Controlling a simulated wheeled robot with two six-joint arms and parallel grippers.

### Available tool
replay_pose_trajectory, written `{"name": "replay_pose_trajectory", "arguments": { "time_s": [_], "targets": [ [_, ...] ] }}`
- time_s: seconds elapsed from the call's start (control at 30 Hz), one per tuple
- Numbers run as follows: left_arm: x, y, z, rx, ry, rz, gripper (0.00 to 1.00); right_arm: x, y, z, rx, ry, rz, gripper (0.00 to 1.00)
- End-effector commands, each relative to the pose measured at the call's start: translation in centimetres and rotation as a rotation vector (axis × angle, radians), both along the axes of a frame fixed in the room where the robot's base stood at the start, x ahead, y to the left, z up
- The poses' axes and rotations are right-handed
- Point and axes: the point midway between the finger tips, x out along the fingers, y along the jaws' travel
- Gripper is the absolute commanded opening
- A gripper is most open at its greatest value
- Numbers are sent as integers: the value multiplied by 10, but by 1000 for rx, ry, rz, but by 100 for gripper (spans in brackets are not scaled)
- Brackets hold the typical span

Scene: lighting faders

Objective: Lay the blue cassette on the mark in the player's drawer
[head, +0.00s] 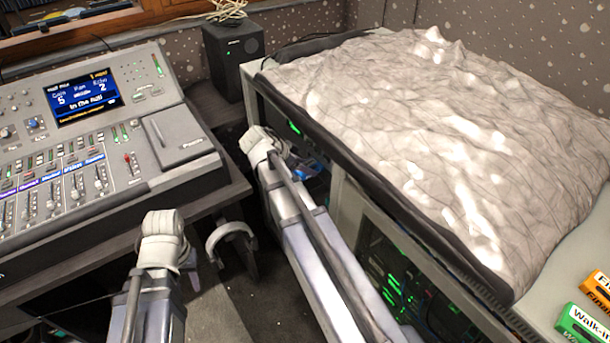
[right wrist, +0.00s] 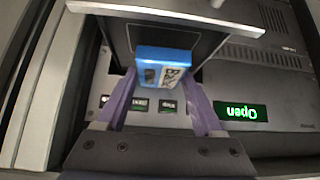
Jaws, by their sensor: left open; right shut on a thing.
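The blue cassette (right wrist: 165,65) is clamped between the two purple fingers of my right gripper (right wrist: 165,85) in the right wrist view, its label upside down in the picture. It is over the player's open drawer (right wrist: 118,40), which has a pale front edge; I cannot tell whether it touches the floor. The player (right wrist: 280,90) shows a green "Open" display. In the head view my right arm mostly hides the drawer, and a bit of blue (head: 310,167) shows beside it. My left gripper (head: 232,253) is open and empty, low between the desk and rack.
A mixing desk (head: 172,135) with a lit screen is at left, beside a black speaker (head: 235,60). Crumpled grey cloth (head: 440,130) covers the rack top. Green (head: 580,325) and orange (head: 598,290) cassettes lie at the lower right. Three small buttons (right wrist: 138,104) line the player.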

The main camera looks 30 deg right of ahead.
Motion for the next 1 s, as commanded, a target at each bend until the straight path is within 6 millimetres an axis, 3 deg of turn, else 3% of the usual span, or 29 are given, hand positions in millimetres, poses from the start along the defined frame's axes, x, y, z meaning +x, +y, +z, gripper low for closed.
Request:
{"name": "replay_pose_trajectory", "arguments": {
  "time_s": [0.23, 0.7, 0.73, 1.0],
  "targets": [
    [0, 0, -35, 0, 0, 0, 42, 0, 0, -35, 0, 0, 0, 13],
    [0, 0, -39, 0, 0, 0, 42, 0, -4, -39, 0, 0, 0, 13],
    [0, 0, -37, 0, 0, 0, 42, 0, -4, -37, 0, 0, 0, 72],
    [0, 0, -37, 0, 0, 0, 42, 0, -4, -37, 0, 0, 0, 100]
  ]
}}
